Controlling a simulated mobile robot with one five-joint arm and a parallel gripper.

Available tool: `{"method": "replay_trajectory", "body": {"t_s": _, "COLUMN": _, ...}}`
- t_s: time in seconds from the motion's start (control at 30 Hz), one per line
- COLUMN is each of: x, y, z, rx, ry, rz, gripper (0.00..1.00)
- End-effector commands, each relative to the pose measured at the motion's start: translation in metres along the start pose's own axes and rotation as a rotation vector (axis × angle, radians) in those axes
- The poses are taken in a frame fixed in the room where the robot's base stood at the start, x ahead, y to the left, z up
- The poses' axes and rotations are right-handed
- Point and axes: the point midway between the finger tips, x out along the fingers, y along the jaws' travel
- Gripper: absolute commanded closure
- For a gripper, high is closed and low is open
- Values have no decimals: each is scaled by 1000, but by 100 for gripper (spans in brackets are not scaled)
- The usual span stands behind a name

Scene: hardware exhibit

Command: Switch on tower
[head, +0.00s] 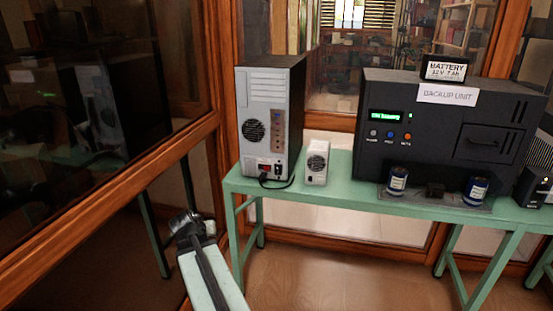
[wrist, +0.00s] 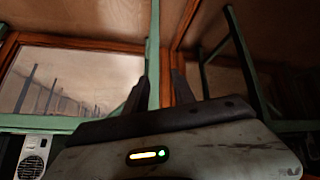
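The tower (head: 272,115) is a grey and black computer case standing upright on the left end of the green table, its back panel facing me. A small red switch (head: 278,169) sits low on that panel, beside a plugged-in black cable (head: 275,184). Whether the switch is on or off is too small to tell. My gripper (head: 187,222) is left of the table and below its top, apart from the tower. In the wrist view its two dark fingers (wrist: 159,92) stand apart with nothing between them. The tower is not clearly visible in the wrist view.
A small white box (head: 317,162) stands right of the tower and shows in the wrist view (wrist: 32,156). A large black backup unit (head: 440,125) and blue cans (head: 397,181) occupy the green table (head: 340,193). A wood-framed glass wall (head: 120,165) bounds the left. Floor in front is clear.

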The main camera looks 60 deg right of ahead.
Motion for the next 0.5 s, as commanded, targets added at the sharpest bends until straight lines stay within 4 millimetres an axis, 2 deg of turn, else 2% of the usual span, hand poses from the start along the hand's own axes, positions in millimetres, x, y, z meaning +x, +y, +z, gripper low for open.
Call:
{"method": "replay_trajectory", "body": {"t_s": 0.03, "x": -10, "y": 59, "z": -50, "rx": 90, "ry": 82, "rz": 58, "gripper": 69}}
{"method": "replay_trajectory", "body": {"t_s": 0.07, "x": -10, "y": 90, "z": -71, "rx": 135, "ry": 134, "rz": 88, "gripper": 69}}
{"method": "replay_trajectory", "body": {"t_s": 0.1, "x": -12, "y": 128, "z": -94, "rx": 189, "ry": 200, "rz": 121, "gripper": 69}}
{"method": "replay_trajectory", "body": {"t_s": 0.2, "x": -21, "y": 205, "z": -136, "rx": 279, "ry": 332, "rz": 180, "gripper": 69}}
{"method": "replay_trajectory", "body": {"t_s": 0.3, "x": -28, "y": 251, "z": -156, "rx": 325, "ry": 412, "rz": 209, "gripper": 69}}
{"method": "replay_trajectory", "body": {"t_s": 0.33, "x": -30, "y": 259, "z": -159, "rx": 331, "ry": 426, "rz": 214, "gripper": 69}}
{"method": "replay_trajectory", "body": {"t_s": 0.4, "x": -31, "y": 269, "z": -162, "rx": 341, "ry": 447, "rz": 218, "gripper": 69}}
{"method": "replay_trajectory", "body": {"t_s": 0.5, "x": -29, "y": 271, "z": -162, "rx": 342, "ry": 452, "rz": 219, "gripper": 69}}
